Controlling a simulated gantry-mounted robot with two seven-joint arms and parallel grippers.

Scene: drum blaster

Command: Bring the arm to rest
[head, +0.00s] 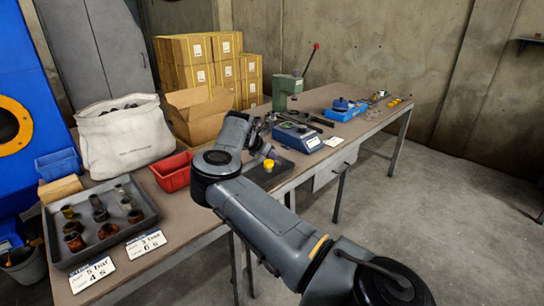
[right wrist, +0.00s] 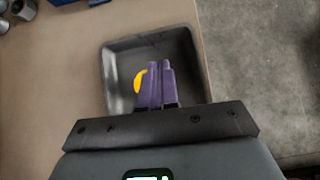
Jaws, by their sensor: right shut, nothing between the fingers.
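My right arm (head: 265,220) reaches in from the lower right of the head view and bends over the table. My right gripper (right wrist: 156,85) shows its purple fingers shut together and empty in the right wrist view. They point over a dark grey tray (right wrist: 123,75). A yellow part (right wrist: 139,80) lies in the tray, partly hidden behind the fingers. In the head view the yellow part (head: 268,164) shows just below the gripper, and I cannot tell whether they touch. My left gripper is out of view.
The table (head: 205,215) also holds a tray of dirty metal parts (head: 62,250), a red bin (head: 172,172), a white sack (head: 125,140), a blue device (head: 297,136) and a green lever press (head: 287,90). Boxes (head: 190,50) stand behind. The floor (head: 440,220) at right is clear.

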